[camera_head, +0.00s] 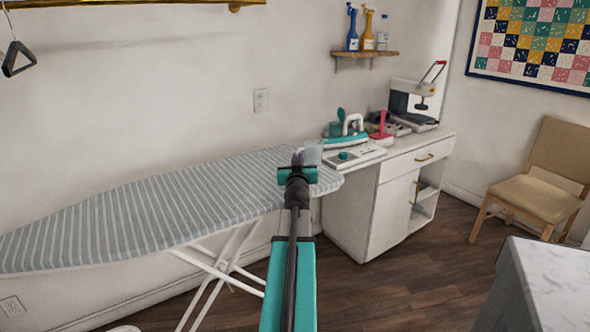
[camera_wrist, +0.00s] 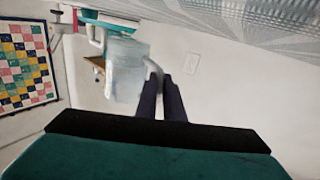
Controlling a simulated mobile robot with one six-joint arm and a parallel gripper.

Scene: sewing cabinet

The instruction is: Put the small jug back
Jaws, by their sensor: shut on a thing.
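The small jug (camera_head: 313,154) is clear with a pale blue tint. In the head view it shows just right of my gripper (camera_head: 298,160), in front of the cabinet's left end and the tip of the ironing board. In the wrist view the jug (camera_wrist: 126,72) is left of my gripper (camera_wrist: 161,84), whose dark fingers are closed at its handle. The wrist picture is turned over, with the board at the top. My gripper hides part of the handle, and I cannot tell the exact gap between the jug and the surfaces below.
A striped ironing board (camera_head: 150,215) extends left. The white cabinet (camera_head: 385,203) bears a teal-and-white iron on its station (camera_head: 348,138), a red object (camera_head: 381,124) and a machine (camera_head: 412,103). Bottles (camera_head: 367,30) stand on a wall shelf (camera_head: 366,54). A chair (camera_head: 540,185) and a marble-topped counter (camera_head: 553,285) are at right.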

